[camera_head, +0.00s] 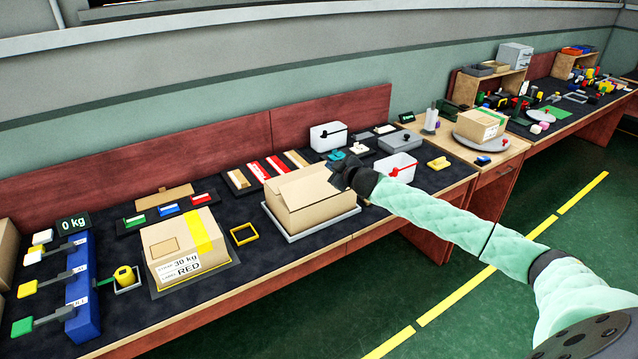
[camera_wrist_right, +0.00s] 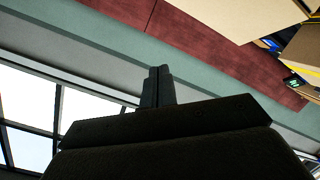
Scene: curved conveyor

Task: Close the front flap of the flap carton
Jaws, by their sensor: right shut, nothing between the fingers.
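The flap carton (camera_head: 312,212) is a tan cardboard box on a pale tray (camera_head: 352,213) in the middle of the dark table. Its top panels look partly raised and uneven; which flap is the front one, and how far it is folded, is hard to tell. My right gripper (camera_head: 338,174) is at the carton's upper right edge, very close to it; whether it touches is unclear. In the right wrist view its fingers (camera_wrist_right: 157,84) are together and empty, pointing toward the wall. My left gripper is out of view.
A labelled carton (camera_head: 182,248) with a yellow stripe stands left of the flap carton, with a small yellow frame (camera_head: 243,234) between them. Colored strips (camera_head: 262,170) lie behind.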

